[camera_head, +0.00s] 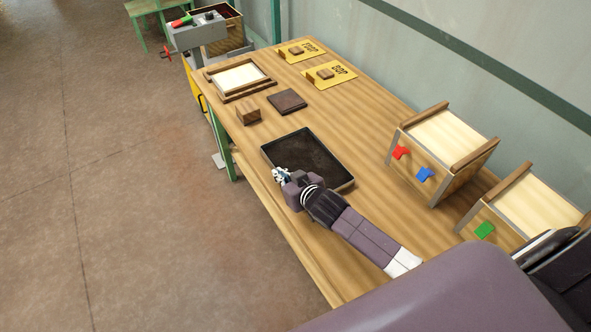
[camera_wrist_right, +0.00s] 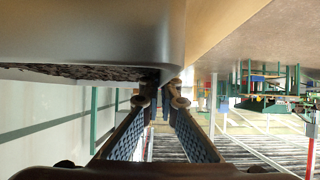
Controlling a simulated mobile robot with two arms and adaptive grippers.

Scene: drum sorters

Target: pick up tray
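The dark rectangular tray (camera_head: 313,143) with raised rims lies on the wooden table, its inside bare. My right gripper (camera_head: 279,174) is at the tray's near left corner, with its arm coming in from the lower right. In the right wrist view the two fingers (camera_wrist_right: 163,98) converge close to the grey edge of a large surface (camera_wrist_right: 90,30), likely the tray. A narrow gap shows between the fingertips; whether they press on the rim cannot be told. My left gripper is out of view.
On the table (camera_head: 380,220) are a wooden block (camera_head: 248,113), a dark square plate (camera_head: 288,101), a framed light panel (camera_head: 238,77) and yellow cards (camera_head: 335,78) with blocks. Two wooden boxes with coloured marks (camera_head: 443,150) (camera_head: 520,208) stand to the right of the tray.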

